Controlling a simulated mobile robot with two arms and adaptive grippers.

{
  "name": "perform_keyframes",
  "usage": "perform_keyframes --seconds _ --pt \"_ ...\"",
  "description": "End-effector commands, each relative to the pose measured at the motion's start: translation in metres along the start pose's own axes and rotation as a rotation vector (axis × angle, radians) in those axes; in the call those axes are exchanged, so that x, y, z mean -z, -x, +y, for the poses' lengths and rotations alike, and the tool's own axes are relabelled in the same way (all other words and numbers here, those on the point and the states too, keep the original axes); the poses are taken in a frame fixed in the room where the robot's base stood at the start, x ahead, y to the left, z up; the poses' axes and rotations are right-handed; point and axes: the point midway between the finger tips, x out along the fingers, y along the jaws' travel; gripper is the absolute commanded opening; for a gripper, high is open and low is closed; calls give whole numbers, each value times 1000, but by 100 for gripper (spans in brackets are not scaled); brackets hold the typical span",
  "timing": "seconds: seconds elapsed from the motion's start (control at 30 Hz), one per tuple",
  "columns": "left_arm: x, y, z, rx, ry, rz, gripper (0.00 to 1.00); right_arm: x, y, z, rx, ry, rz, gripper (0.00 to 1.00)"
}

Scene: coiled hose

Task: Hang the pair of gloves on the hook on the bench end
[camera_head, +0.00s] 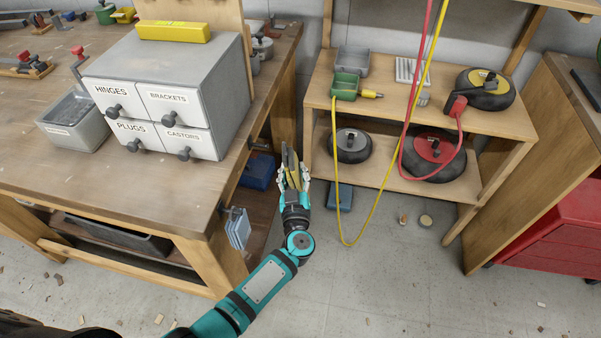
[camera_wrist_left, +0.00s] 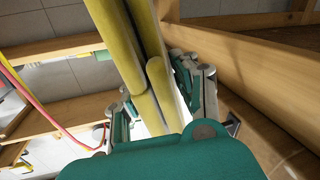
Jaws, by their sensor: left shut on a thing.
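The yellow gloves (camera_head: 292,165), with a dark grey part, are in my left gripper (camera_head: 293,180), beside the bench end. In the left wrist view the gloves (camera_wrist_left: 148,55) run as long yellow shapes between the fingers of my left gripper (camera_wrist_left: 155,95), which is shut on them. A dark hook (camera_head: 259,146) sticks out from the bench end, a little left of the gloves and apart from them. A hook-like dark piece (camera_wrist_left: 233,124) also shows on the wood at the right of the left wrist view. My right gripper is not in view.
A blue-grey cloth-like thing (camera_head: 238,229) hangs at the near bench corner. The workbench (camera_head: 60,185) carries a grey drawer cabinet (camera_head: 215,85). Right of my gripper stands a shelf (camera_head: 400,112) with hose reels, and a yellow hose (camera_head: 338,200) hangs in a loop before it.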

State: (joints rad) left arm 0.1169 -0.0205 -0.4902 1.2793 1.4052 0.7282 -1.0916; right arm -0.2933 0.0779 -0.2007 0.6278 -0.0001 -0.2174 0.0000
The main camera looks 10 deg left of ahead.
Motion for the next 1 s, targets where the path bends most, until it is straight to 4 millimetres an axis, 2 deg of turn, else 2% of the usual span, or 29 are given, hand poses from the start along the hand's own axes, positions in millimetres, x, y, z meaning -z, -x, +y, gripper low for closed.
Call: perform_keyframes --seconds 0.17,0.53,1.0 --pt "1 -3 -11 0 -2 1 0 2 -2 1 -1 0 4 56" --pt "4 -9 -32 0 -2 2 0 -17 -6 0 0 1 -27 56" --pt "5 -15 -55 0 -2 1 0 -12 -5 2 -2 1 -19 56"
